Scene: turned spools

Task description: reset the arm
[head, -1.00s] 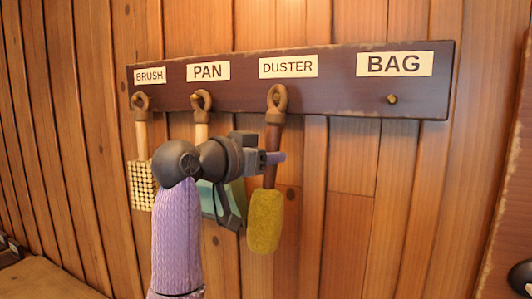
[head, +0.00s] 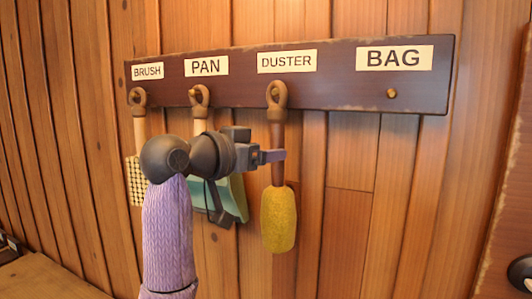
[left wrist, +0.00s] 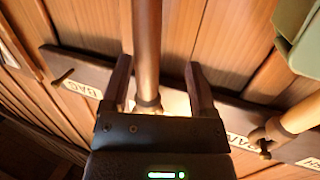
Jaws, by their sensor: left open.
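My left gripper (head: 270,156) is open at the handle of the duster (head: 278,218), which has a yellow pad. The duster hangs nearly upright by its loop from the peg under the DUSTER label. In the left wrist view, the open fingers of my left gripper (left wrist: 158,62) stand on either side of the duster's handle (left wrist: 148,40), with a gap on the right side. My right gripper is not in view.
A dark rack board (head: 330,90) runs along the plank wall. The brush (head: 137,180) and the pan (head: 235,200) hang at its left, the pan partly behind my left arm. The BAG peg (head: 391,93) is empty, with clear wall below it.

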